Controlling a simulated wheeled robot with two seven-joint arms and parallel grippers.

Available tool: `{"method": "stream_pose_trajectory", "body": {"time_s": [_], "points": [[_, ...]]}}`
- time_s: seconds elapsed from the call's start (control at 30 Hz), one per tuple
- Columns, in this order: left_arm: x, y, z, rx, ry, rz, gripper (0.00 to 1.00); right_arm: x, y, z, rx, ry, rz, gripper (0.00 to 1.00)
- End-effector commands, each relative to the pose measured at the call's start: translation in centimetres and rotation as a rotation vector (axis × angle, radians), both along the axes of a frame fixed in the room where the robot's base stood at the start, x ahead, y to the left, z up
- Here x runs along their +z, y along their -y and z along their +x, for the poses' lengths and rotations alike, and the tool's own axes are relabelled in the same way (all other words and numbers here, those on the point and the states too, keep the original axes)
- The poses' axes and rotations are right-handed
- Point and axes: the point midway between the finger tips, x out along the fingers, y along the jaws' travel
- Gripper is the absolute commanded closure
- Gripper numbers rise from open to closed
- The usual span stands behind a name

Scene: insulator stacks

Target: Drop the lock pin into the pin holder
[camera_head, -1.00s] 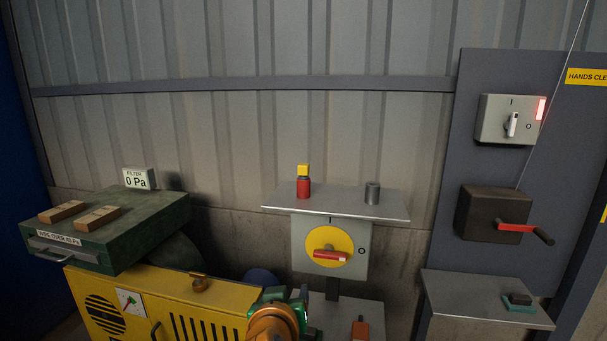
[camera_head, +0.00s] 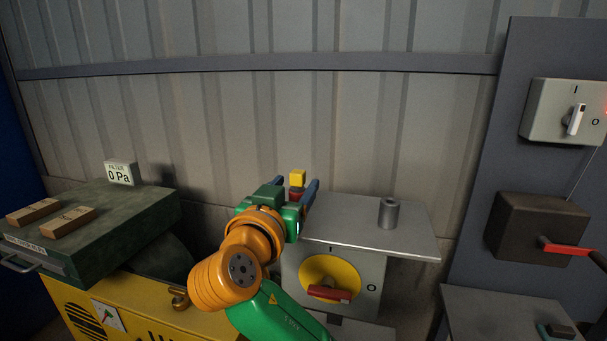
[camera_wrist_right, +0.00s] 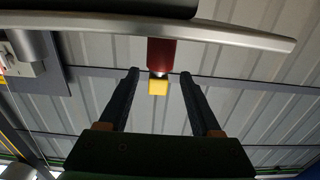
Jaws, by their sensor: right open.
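The lock pin (camera_head: 297,178), a red body with a yellow block on top, stands upright on the grey metal shelf (camera_head: 345,229). My right gripper (camera_head: 295,185) is open, its two dark fingers on either side of the pin in the picture. In the right wrist view the pin's yellow block (camera_wrist_right: 158,88) shows between the open fingers (camera_wrist_right: 159,76), with a gap on both sides; its red body lies toward the upper edge. My gripper hides the lower pin in the head view. The pin holder, seemingly the grey cylinder (camera_head: 389,213), stands at right on the shelf. My left gripper is out of view.
A switch box (camera_head: 330,286) with a yellow disc and red handle is below the shelf. A green filter housing (camera_head: 100,224) sits left on a yellow machine (camera_head: 130,306). A dark crank box (camera_head: 538,229) is at right. The shelf around the grey cylinder is clear.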

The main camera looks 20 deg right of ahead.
Motion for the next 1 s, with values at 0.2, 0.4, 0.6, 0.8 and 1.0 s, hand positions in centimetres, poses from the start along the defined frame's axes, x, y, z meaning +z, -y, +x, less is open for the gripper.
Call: {"method": "stream_pose_trajectory", "body": {"time_s": [0.2, 0.4, 0.6, 0.8, 1.0], "points": [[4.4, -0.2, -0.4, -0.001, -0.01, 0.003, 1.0, 2.0, 2.6, 3.3, -0.006, -0.005, -0.002, 0.35], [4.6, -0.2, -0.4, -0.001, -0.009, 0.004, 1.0, 1.0, 3.6, 5.0, -0.002, -0.004, 0.0, 0.35], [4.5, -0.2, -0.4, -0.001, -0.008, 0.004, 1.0, 0.8, 3.5, 5.0, -0.001, -0.003, 0.001, 0.48], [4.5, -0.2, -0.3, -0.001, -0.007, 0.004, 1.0, 0.8, 3.5, 4.9, 0.0, -0.003, 0.001, 1.0], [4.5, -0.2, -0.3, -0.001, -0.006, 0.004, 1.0, 0.8, 3.5, 4.9, 0.0, -0.003, 0.001, 1.0]]}}
